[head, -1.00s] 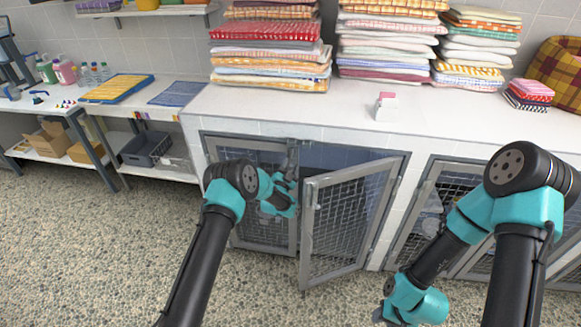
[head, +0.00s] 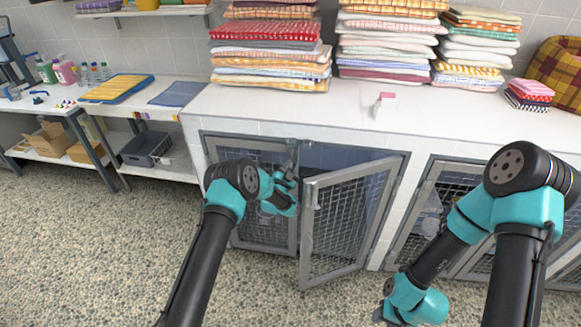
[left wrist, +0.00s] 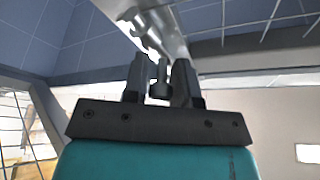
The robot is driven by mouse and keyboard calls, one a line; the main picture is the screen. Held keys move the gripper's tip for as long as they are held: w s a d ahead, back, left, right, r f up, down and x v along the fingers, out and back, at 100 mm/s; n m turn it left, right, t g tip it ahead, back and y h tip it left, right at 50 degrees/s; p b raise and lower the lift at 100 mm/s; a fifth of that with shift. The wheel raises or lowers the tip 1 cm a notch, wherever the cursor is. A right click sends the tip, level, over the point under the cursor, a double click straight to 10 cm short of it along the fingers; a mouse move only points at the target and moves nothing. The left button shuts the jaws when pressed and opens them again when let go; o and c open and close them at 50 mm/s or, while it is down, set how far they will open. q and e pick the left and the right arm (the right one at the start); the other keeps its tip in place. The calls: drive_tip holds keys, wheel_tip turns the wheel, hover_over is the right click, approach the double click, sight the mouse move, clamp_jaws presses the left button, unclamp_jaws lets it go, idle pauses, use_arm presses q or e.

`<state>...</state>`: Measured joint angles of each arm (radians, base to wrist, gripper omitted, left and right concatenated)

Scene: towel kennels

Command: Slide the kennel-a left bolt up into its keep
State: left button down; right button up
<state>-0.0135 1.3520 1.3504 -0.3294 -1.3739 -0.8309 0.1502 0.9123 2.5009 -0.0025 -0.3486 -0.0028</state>
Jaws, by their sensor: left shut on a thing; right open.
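Kennel-a (head: 207,150) is the opening under the counter at centre-left. Its left door (head: 262,235) stands in the frame; its right door (head: 306,250) is swung out. The left bolt (head: 292,152) is at the top of the left door's inner edge, partly hidden by my gripper. My left gripper (head: 288,180) is at this bolt. In the left wrist view its fingers (left wrist: 160,80) are shut around the bolt's small metal knob (left wrist: 160,86), below a metal bar (left wrist: 147,28). The keep cannot be made out clearly. My right gripper (head: 385,312) is low at right, empty and away from the doors; its fingertips are barely visible.
The open right door juts out close to the right of my left gripper. Another mesh kennel (head: 425,205) is at right, behind my right arm. The counter (head: 300,115) overhangs above, with towel stacks (head: 270,50). The speckled floor (head: 120,250) at left is clear.

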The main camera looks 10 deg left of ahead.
sight(292, 155)
use_arm(q)
drive_tip(key=shift+a+r, duration=0.1)
drive_tip(key=shift+w+r, duration=0.15)
drive_tip(key=shift+r, duration=1.75)
drive_tip(key=c, duration=1.1)
unclamp_jaws()
drive_tip(key=shift+a, duration=0.1)
drive_tip(key=shift+o, duration=0.4)
drive_tip(key=shift+f, duration=0.15)
drive_tip(key=shift+f, duration=0.1)
